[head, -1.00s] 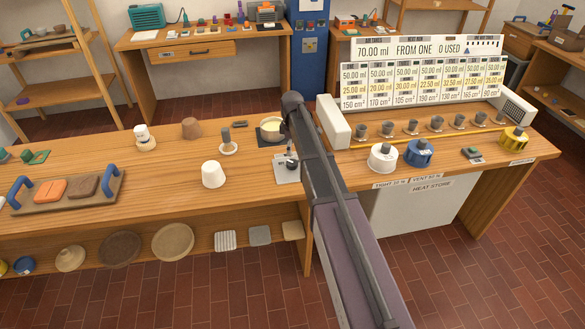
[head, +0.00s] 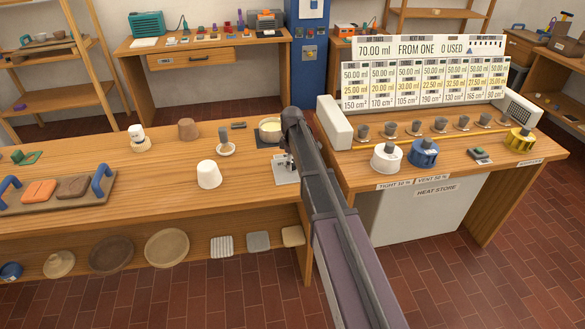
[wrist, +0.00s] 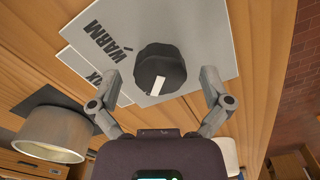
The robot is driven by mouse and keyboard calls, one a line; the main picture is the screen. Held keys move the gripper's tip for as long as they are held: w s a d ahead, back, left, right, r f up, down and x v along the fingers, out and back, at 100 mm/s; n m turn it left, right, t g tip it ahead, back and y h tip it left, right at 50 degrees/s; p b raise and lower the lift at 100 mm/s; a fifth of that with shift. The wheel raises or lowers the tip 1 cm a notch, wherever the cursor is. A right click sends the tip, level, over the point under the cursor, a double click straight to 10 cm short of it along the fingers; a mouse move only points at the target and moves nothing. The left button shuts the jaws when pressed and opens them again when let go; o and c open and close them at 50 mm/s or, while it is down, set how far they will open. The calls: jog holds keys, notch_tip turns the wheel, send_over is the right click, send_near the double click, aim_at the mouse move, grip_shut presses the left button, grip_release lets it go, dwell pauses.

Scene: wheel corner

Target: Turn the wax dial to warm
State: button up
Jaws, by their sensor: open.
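The wax dial (wrist: 160,68) is a black ridged knob on a pale grey plate (wrist: 207,50). Its white mark points down and slightly left in the wrist view. The word WARM is printed up and left of the knob, and the mark does not point at it. My gripper (wrist: 161,80) is open, with one finger on each side of the dial; I cannot tell whether they touch it. In the head view the plate (head: 284,178) lies near the bench's right end, and my arm hides part of the dial.
A pot of cream wax (head: 268,130) stands just behind the plate and shows at left in the wrist view (wrist: 55,135). A white cup (head: 209,174) and a grey-knobbed stand (head: 225,145) are to the left. The white-ended console (head: 333,124) is close on the right.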

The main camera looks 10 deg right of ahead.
jog(key=shift+f, duration=0.35)
jog(key=c, duration=1.2)
jog(key=shift+o, duration=0.2)
jog(key=shift+d, duration=0.15)
